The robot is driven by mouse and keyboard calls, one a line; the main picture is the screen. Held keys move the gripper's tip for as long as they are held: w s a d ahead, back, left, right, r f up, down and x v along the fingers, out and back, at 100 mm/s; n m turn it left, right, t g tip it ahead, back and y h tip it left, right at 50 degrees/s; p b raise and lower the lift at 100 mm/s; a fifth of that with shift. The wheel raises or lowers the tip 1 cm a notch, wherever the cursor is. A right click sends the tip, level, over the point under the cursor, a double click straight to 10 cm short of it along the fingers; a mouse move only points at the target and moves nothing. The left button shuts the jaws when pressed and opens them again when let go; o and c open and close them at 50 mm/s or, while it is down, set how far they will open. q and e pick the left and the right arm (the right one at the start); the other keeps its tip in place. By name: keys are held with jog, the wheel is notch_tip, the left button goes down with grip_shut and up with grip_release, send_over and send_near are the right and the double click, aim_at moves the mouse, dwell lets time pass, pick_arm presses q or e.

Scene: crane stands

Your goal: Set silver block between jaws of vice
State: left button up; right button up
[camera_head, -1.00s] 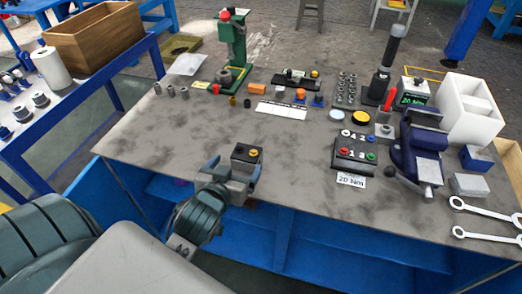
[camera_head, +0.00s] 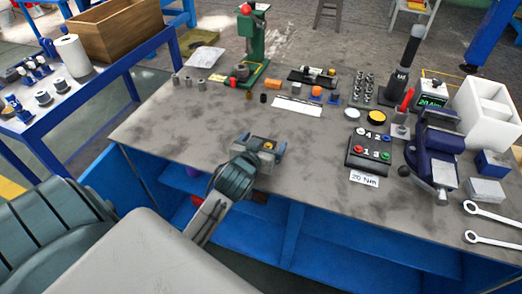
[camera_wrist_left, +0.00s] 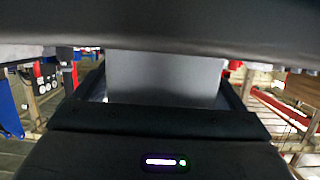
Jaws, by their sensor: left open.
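The silver block (camera_head: 486,191) lies on the right of the bench, in front of a blue block. The dark blue vice (camera_head: 436,142) stands just left of it, its handle toward the front. The gap between its jaws is hard to make out. My left gripper (camera_head: 264,146) is open at the front edge, left of the middle, far left of block and vice. My right gripper is out of view.
Wrenches (camera_head: 490,210) lie at the right front, and a white bin (camera_head: 489,108) stands behind the vice. A green press (camera_head: 246,50) stands at the back. The bench's middle left is clear.

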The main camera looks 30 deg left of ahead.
pick_arm(q)
jog(key=shift+c, duration=0.4)
jog(key=c, duration=1.4)
jog(key=shift+r, duration=0.2)
jog(key=shift+c, duration=0.6)
